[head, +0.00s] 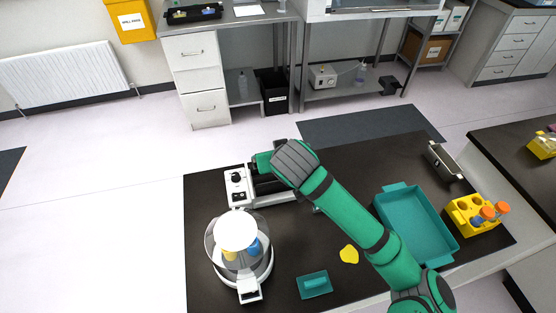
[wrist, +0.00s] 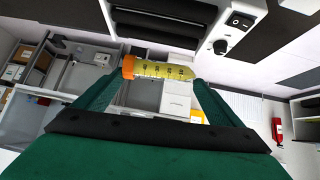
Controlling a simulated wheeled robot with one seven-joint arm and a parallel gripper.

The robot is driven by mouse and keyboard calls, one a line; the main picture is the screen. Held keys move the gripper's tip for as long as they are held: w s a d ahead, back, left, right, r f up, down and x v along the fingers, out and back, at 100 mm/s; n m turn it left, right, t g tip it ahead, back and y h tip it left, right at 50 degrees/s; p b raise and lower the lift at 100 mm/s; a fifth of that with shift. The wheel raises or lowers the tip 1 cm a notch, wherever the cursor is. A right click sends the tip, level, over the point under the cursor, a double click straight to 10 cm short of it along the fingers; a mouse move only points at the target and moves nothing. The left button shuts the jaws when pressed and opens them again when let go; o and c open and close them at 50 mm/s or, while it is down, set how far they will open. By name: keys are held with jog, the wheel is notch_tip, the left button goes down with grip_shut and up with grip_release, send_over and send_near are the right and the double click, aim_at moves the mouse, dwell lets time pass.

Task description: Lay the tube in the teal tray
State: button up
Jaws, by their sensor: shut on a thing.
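The tube (wrist: 162,70) shows in the wrist view with an orange cap at its left end, a yellow graduated body and a tapered tip pointing right. My gripper (wrist: 158,78) is shut on it, with the tube lying crosswise between the two green fingers. In the head view my arm hides the tube and fingers; the arm's end is above the back left of the dark bench. The empty teal tray (head: 413,221) lies on the bench to the right of my arm, partly covered by it.
A yellow rack (head: 466,222) with orange-capped tubes stands right of the tray. A white round machine (head: 243,272) is at left, with a white device (head: 238,188) behind it. A small teal block (head: 315,285) and a yellow piece (head: 349,254) lie in front. A metal tray (head: 443,163) is at the back.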

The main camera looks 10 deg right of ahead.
jog(key=o, duration=0.3)
jog(key=c, duration=0.8)
jog(key=shift+o, duration=0.2)
